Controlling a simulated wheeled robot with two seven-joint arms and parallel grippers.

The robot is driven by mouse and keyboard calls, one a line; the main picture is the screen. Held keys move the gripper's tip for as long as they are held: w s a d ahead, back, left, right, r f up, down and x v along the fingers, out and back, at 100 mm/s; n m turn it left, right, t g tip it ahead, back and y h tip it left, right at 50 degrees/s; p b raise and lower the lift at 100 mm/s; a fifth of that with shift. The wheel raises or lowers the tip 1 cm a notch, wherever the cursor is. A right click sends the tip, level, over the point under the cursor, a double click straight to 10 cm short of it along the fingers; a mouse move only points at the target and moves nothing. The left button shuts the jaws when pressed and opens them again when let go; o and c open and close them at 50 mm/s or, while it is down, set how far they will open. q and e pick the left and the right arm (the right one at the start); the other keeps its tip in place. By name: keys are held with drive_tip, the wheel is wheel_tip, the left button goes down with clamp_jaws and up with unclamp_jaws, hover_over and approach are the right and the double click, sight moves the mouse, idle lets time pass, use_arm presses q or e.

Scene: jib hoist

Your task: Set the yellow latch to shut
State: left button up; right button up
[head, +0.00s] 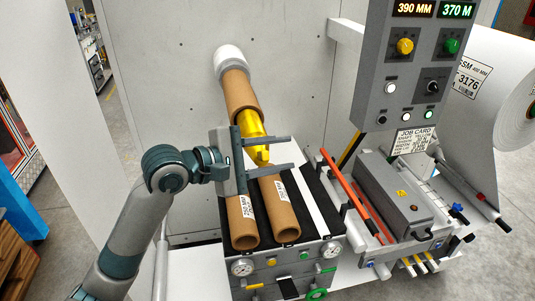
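A yellow piece (251,124), which looks like the latch, sticks out of the open end of a brown cardboard tube (238,92) on a white round mount (229,57) at the grey wall. Its lower end is beside my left gripper's fingers. My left gripper (290,152) is open, its two dark fingers pointing right, one above the other. The yellow end shows between them; I cannot tell whether they touch it. The latch's exact setting is unclear, partly hidden by the gripper. My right gripper is not in view.
Two brown tubes (242,223) lie on a black-topped cart (313,219) below the gripper, with gauges and small handles on its front. A grey control panel (409,72) hangs at the right. A machine with a grey cover (397,190) and a large white roll (497,62) stand further right.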

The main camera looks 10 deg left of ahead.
use_arm(q)
drive_tip(key=shift+s+a, duration=0.1)
drive_tip(key=b+v, duration=0.6)
drive_tip(key=v, duration=1.1)
drive_tip(key=shift+a, duration=0.15)
